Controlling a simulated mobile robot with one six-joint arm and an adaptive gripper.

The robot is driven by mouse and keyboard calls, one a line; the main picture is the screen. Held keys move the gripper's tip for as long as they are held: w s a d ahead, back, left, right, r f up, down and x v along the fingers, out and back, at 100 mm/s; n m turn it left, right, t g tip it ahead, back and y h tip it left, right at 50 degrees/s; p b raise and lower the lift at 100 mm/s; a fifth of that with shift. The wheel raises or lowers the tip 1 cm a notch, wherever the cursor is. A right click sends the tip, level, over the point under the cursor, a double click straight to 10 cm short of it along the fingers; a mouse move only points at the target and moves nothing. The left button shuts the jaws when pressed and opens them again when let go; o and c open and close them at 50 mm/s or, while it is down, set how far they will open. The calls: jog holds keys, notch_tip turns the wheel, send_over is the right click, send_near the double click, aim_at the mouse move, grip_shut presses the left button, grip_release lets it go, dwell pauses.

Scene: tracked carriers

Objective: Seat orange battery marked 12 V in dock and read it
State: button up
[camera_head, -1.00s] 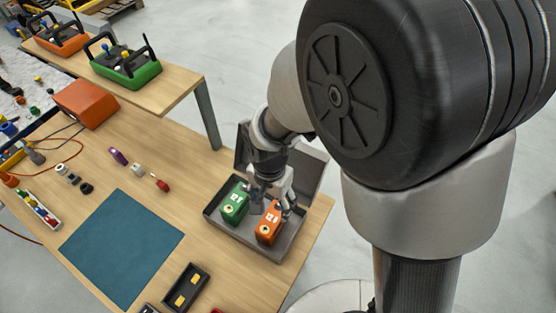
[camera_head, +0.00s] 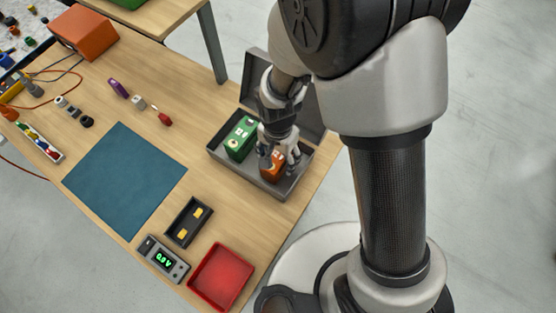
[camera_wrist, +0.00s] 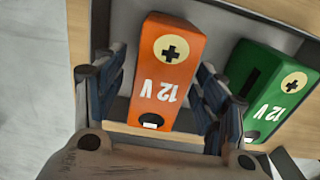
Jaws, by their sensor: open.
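The orange battery (camera_head: 268,165) stands in the right part of a grey open case (camera_head: 288,190). In the wrist view the orange battery (camera_wrist: 168,68) shows its "12 V" mark and a plus disc. My gripper (camera_head: 278,158) is open over it, and in the wrist view the fingers (camera_wrist: 160,95) stand on either side of the battery. I cannot tell if they touch it. A black dock (camera_head: 178,233) with two yellow contacts lies on the table, holding no battery. A meter (camera_head: 163,260) beside it reads 0.0 V in green.
A green battery, also marked 12 V (camera_wrist: 282,88), stands left of the orange one in the head view (camera_head: 240,138). A red tray (camera_head: 222,275) lies at the front edge. A blue mat (camera_head: 125,180) is bare. Small parts lie beyond it.

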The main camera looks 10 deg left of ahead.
jog(key=shift+r, duration=0.1)
jog(key=shift+c, duration=0.6)
grip_shut()
dwell(0.4)
